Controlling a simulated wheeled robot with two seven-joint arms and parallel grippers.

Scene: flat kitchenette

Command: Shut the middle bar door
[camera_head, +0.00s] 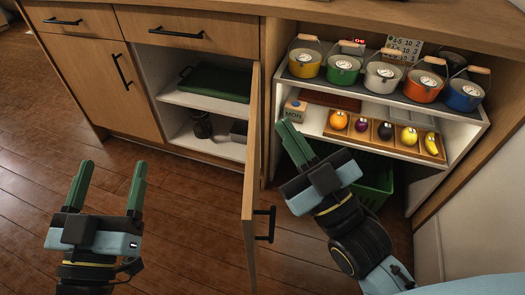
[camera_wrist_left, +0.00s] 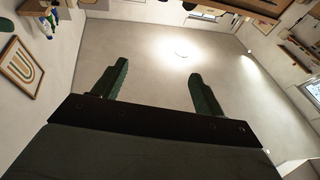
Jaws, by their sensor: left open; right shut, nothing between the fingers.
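The middle bar door (camera_head: 250,185) is a wooden cabinet door standing wide open, seen nearly edge-on in the head view. Its black handle (camera_head: 266,224) is on the right-hand face. Behind it the cabinet opening shows white shelves (camera_head: 185,97). My right gripper (camera_head: 291,135) is shut and empty, just right of the door, above the handle; I cannot tell if it touches the door. My left gripper (camera_head: 109,185) is open and empty over the floor, left of the door.
A green tray (camera_head: 214,82) and dark items sit inside the cabinet. To the right, a shelf unit (camera_head: 455,126) holds several coloured buckets and a fruit tray (camera_head: 384,137). A green crate (camera_head: 374,186) stands below it. The floor (camera_head: 60,130) left of the door is clear.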

